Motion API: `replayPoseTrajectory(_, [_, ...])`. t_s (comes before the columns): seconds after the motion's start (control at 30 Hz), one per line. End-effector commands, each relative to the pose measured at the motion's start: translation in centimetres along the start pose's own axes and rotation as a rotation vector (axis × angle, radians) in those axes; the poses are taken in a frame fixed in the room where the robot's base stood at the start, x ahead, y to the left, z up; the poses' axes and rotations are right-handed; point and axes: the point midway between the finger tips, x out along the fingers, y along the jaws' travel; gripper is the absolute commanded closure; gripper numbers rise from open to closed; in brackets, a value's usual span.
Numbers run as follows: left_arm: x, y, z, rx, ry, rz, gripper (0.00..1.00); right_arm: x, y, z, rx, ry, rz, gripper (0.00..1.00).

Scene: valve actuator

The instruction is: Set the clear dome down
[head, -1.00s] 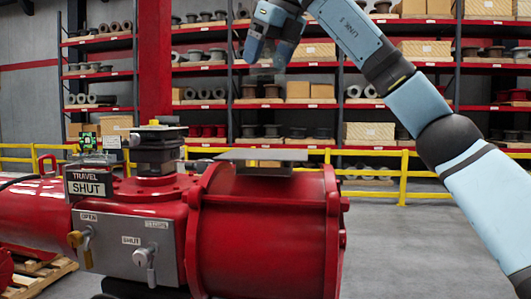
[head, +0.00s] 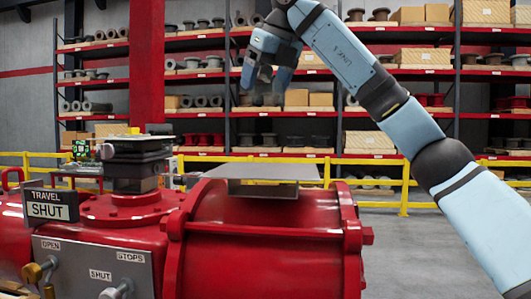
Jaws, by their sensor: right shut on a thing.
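My right gripper (head: 265,84) is raised above the red valve actuator (head: 265,245), fingers pointing down. It is shut on the clear dome (head: 264,90), which is see-through and hard to make out against the shelves behind. The grey flat plate (head: 265,172) on top of the red cylinder lies below the gripper in the picture, with a clear gap between. To its left stands the dark switch housing (head: 137,160) on a red flange, with a yellow piece on top. My left gripper is not in view.
A "TRAVEL SHUT" sign (head: 50,205) sticks up at the left. A grey panel (head: 100,265) with knobs is on the actuator's front. A green circuit board (head: 81,150) shows behind. Yellow railing (head: 404,190) and loaded shelves stand further back.

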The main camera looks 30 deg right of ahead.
Motion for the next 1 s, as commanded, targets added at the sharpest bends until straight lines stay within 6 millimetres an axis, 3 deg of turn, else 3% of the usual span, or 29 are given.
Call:
replayPoseTrajectory(0.1, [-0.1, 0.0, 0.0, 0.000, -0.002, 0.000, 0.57, 3.0, -0.1, -1.7, -0.001, 0.003, -0.001, 0.47])
replayPoseTrajectory(0.3, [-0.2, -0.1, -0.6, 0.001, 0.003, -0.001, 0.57, 6.9, -0.1, -4.0, 0.001, 0.002, -0.001, 0.47])
replayPoseTrajectory(0.8, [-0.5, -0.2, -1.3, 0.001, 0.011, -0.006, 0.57, 11.6, -0.1, -6.7, 0.000, 0.001, 0.000, 0.47])
replayPoseTrajectory(1.0, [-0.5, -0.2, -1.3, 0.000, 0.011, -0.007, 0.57, 11.8, 0.0, -6.8, 0.001, -0.001, 0.001, 0.47])
